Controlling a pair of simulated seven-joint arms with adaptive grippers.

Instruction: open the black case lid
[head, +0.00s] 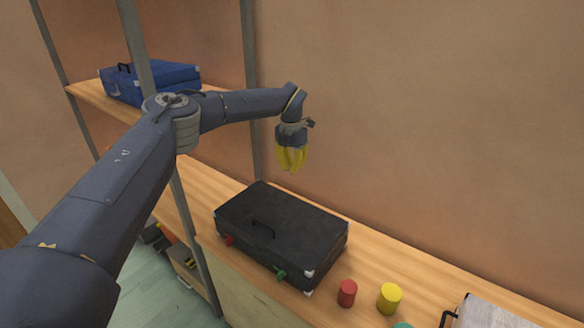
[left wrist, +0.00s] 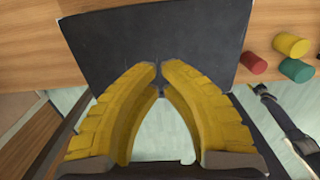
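The black case (head: 280,222) lies flat on the wooden shelf in the head view, its lid down. A black handle (head: 263,229), a red latch (head: 229,240) and a green latch (head: 280,274) show along its front side. My left gripper (head: 291,168) points down, above and apart from the case. In the left wrist view, its yellow fingers (left wrist: 160,66) meet or nearly meet at the tips with nothing seen between them. The black case (left wrist: 155,32) shows beyond them, its near part hidden by the fingers. My right gripper is not in view.
A red cylinder (head: 347,293) and a yellow cylinder (head: 389,298) stand right of the case, with a green one (left wrist: 297,70) near them. A grey case (head: 490,314) is at the lower right. A blue case (head: 150,82) sits on the upper shelf, behind a metal post (head: 187,220).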

